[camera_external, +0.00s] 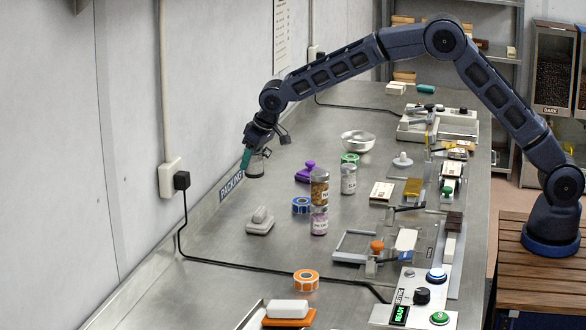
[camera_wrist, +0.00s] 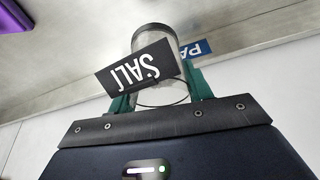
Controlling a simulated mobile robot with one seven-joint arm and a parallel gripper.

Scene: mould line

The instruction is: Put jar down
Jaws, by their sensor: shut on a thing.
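A clear jar with a dark lid or base (camera_external: 256,169) is in my gripper (camera_external: 250,160), near the wall by the blue PACKING sign (camera_external: 231,185). In the wrist view the jar (camera_wrist: 153,38) sits between the green fingers of my gripper (camera_wrist: 160,92). Its black label (camera_wrist: 138,68) has white letters, seen upside down, that seem to read SALT. The fingers are shut on the jar. I cannot tell whether its bottom touches the steel counter (camera_external: 215,262).
A grey-white block (camera_external: 260,220) lies nearer the front. A black cable (camera_external: 183,225) runs along the counter. Bare counter surrounds the block.

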